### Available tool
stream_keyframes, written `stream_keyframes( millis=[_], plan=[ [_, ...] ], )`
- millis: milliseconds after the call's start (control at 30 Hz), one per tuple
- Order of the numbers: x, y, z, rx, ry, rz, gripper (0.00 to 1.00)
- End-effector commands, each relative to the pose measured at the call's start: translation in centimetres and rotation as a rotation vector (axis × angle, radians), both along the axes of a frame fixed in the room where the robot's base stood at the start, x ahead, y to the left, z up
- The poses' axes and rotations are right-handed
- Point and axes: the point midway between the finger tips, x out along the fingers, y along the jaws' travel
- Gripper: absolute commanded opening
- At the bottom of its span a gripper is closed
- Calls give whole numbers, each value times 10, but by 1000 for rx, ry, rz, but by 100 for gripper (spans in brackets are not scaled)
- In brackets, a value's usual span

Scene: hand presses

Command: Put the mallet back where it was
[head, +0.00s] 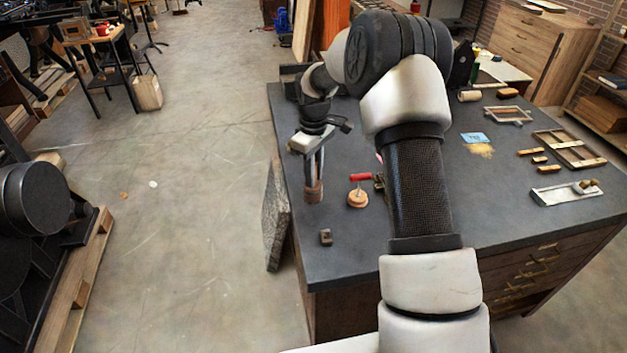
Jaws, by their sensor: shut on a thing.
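My gripper (314,167) is over the left part of the dark worktable (345,250) and points down. It is shut on what looks like the mallet (313,192), whose brown, round lower end shows below the fingers. The mallet looks roughly upright. The fingers hide its upper part, and I cannot tell whether its lower end touches the tabletop.
A small brown block (326,237) lies nearer the front edge. Wooden frames (569,149) and a metal tray (565,193) lie at the right. The front-left tabletop is mostly bare.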

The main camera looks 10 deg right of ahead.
Motion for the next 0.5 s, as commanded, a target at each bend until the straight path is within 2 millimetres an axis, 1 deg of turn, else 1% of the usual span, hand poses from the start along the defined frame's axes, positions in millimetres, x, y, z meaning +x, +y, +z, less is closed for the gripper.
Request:
stream_keyframes(
  millis=[33, 133, 500],
  plan=[
    [-1, 0, -8, 1, 4, 0, 0],
    [0, 0, -21, 1, 2, -1, 0],
    [0, 0, -27, 1, -1, -1, 0]
  ],
)
